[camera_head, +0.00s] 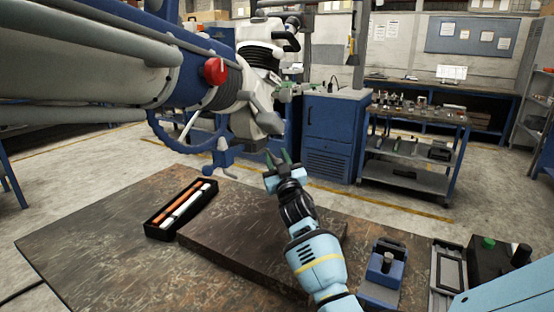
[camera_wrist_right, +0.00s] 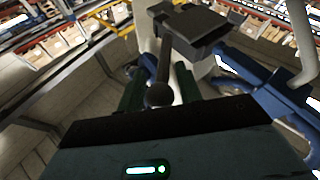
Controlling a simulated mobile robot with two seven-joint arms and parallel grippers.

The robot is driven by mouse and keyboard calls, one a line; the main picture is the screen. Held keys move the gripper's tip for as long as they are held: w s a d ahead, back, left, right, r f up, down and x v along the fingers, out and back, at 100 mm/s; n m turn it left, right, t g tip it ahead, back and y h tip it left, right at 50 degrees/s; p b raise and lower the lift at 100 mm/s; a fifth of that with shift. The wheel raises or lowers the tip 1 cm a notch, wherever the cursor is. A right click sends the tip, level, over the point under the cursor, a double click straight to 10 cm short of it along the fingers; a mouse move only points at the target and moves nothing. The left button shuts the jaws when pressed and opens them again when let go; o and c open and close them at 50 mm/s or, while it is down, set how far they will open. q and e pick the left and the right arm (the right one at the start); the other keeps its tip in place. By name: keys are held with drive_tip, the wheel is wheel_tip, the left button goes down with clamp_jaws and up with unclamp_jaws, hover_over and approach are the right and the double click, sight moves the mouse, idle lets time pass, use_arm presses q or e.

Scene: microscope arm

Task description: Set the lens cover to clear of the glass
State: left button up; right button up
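The microscope arm comes in from the upper left of the head view as a thick grey and blue boom with a red knob (camera_head: 215,71). Its white optics head (camera_head: 258,45) hangs at its end. My right gripper (camera_head: 279,158) is raised beyond the table's far edge, below the head. In the right wrist view its dark green fingers (camera_wrist_right: 158,86) stand apart. A dark ball knob (camera_wrist_right: 158,95) on a short lever appears between them, with gaps on both sides. The lever runs up to a dark block (camera_wrist_right: 187,27). I cannot tell whether this is the lens cover. My left gripper is not in view.
On the brown table are a black tray (camera_head: 153,228) with orange and white sticks and a raised dark board (camera_head: 240,240). A blue device (camera_head: 384,268) and black boxes stand at the right. A blue cabinet (camera_head: 333,130) and a cart (camera_head: 412,175) stand behind.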

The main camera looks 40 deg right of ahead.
clamp_jaws()
